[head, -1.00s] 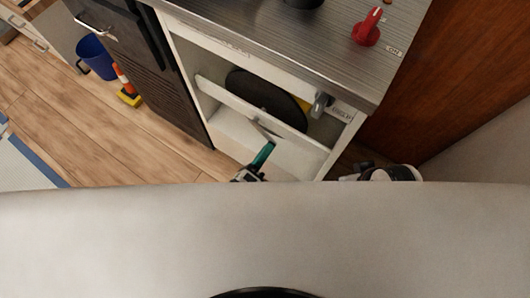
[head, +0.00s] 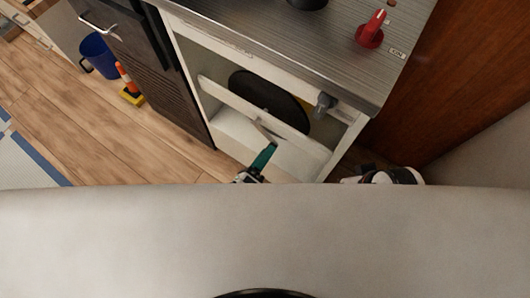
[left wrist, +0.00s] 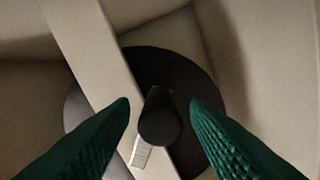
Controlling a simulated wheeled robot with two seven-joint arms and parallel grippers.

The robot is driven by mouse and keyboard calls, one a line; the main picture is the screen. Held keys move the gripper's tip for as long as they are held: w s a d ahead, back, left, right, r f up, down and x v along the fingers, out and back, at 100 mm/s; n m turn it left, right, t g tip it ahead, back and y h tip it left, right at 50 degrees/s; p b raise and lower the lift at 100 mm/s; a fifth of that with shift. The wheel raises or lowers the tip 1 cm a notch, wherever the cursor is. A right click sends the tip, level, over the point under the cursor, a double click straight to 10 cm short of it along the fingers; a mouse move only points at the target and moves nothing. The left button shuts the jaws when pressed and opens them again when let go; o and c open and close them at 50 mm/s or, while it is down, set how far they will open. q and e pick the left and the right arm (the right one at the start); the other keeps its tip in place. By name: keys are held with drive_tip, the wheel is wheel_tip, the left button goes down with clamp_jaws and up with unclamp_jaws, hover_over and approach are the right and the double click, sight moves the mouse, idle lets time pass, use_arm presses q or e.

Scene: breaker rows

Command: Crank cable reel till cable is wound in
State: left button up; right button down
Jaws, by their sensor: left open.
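The reel shows as a dark round disc (head: 270,102) inside an open white cabinet bay, behind a pale slanting bar (head: 240,100). In the left wrist view the disc (left wrist: 190,70) lies behind the bar, and a dark round knob (left wrist: 160,118) points at the camera. My left gripper (head: 266,152) is at the bay's front, low in the head view. Its green fingers (left wrist: 160,108) are open on either side of the knob, with gaps visible. I cannot make out any cable.
A grey worktop (head: 270,35) with a red knob (head: 371,30) is above the bay. A grey fitting (head: 325,103) sits at the bay's upper right. A blue bucket (head: 98,54) and an orange-yellow object (head: 129,86) stand at left. The wood floor (head: 100,135) is largely clear.

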use_arm(q)
drive_tip(key=v, duration=1.1)
drive_tip(key=shift+s+p, duration=0.15)
drive_tip(key=shift+p, duration=0.3)
